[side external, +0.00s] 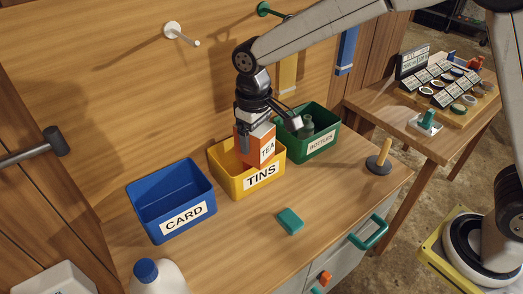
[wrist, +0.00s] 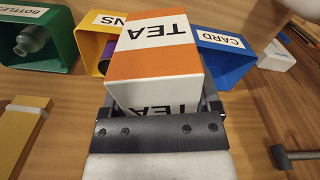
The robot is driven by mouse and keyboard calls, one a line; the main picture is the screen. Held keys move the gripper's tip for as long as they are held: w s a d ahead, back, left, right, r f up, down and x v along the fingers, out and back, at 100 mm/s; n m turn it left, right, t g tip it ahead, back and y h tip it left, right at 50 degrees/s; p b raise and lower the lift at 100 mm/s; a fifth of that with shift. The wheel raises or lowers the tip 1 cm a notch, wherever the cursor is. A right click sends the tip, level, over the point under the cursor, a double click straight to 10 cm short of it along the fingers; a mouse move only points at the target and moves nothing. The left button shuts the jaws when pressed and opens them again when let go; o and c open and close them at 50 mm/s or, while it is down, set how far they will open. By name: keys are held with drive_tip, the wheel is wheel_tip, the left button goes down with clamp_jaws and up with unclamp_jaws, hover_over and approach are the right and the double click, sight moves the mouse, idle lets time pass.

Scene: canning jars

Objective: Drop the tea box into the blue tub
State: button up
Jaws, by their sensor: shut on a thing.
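The tea box (side external: 257,148) is orange and white with "TEA" on its side. My gripper (side external: 254,126) is shut on it and holds it upright over the yellow tub (side external: 262,182) labelled TINS in the side view; I cannot tell how far its lower end is from the rim. The tea box (wrist: 158,58) fills the middle of the wrist view, between the jaws of my gripper (wrist: 160,105). The blue tub (side external: 168,232), labelled CARD, stands left of the yellow one and looks empty. The blue tub (wrist: 228,55) is partly hidden by the box in the wrist view.
A green tub (side external: 318,153) labelled BOTTLES holds a bottle (side external: 306,127). A teal block (side external: 291,221) and a white jug with a blue cap (side external: 147,271) stand in front. A peg stand (side external: 379,164) is at the right. Wall pegs (side external: 180,33) stick out behind.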

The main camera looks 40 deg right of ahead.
drive_tip(key=a+r+n, duration=0.1)
drive_tip(key=a+r, duration=0.2)
drive_tip(key=a, duration=0.3)
drive_tip(key=w+a+f, duration=0.5)
drive_tip(key=w+f, duration=0.5)
drive_tip(key=w, duration=0.1)
drive_tip(key=shift+w+a, duration=0.2)
drive_tip(key=shift+w, duration=0.15)
idle(0.4)
drive_tip(key=shift+w+f, duration=0.15)
drive_tip(key=shift+f, duration=1.55)
drive_tip(key=shift+f, duration=0.6)
drive_tip(key=o, duration=1)
drive_tip(key=shift+o, duration=0.2)
